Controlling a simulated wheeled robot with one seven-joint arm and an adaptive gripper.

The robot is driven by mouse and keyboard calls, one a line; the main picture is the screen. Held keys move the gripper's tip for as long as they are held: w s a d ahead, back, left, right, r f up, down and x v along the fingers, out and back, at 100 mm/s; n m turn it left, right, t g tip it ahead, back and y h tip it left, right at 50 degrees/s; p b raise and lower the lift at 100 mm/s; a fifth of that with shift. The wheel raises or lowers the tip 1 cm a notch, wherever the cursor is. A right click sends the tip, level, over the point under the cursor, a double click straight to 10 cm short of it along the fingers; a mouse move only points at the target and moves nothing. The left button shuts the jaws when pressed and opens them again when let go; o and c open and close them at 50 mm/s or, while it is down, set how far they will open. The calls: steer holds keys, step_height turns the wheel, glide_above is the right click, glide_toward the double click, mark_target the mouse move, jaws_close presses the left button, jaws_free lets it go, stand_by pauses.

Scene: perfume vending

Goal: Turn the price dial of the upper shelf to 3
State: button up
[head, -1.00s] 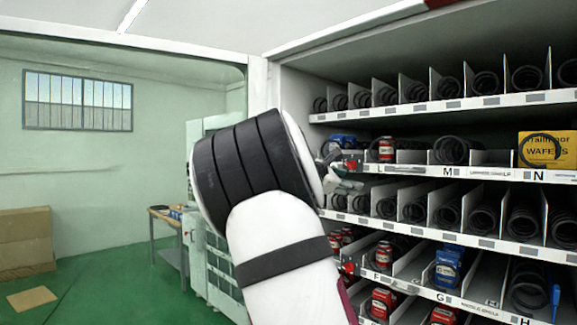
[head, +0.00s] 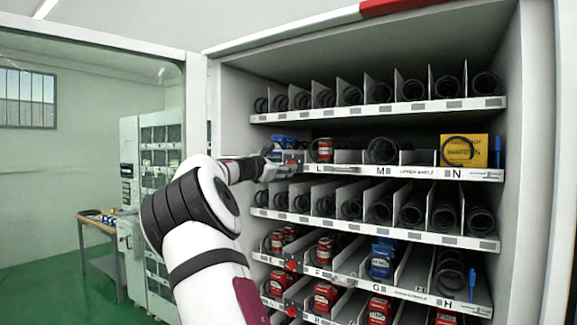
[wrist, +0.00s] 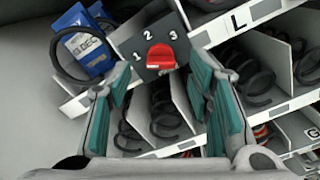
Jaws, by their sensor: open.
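The price dial (wrist: 160,57) is a red knob on a dark plate marked 1, 2 and 3, at the top of the wrist view. Its raised grip seems to stand toward the 2. It sits on the front edge of the upper shelf (head: 345,170), left of the L label. My gripper (wrist: 160,72) is open, with one teal-padded finger on each side of the knob in the picture; I cannot tell whether either touches it. In the head view, my gripper (head: 282,167) is at the left end of this shelf and mostly hides the dial.
A blue box (wrist: 84,46) sits in a coil just left of the dial plate. Divided coil slots (head: 375,205) lie below. Lower shelves carry red dials (head: 292,266) and red cans (head: 324,250). The cabinet's left wall (head: 235,190) stands close to my arm.

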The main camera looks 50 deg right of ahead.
steer(key=shift+w+d, duration=0.1)
steer(key=shift+d, duration=1.7)
jaws_close()
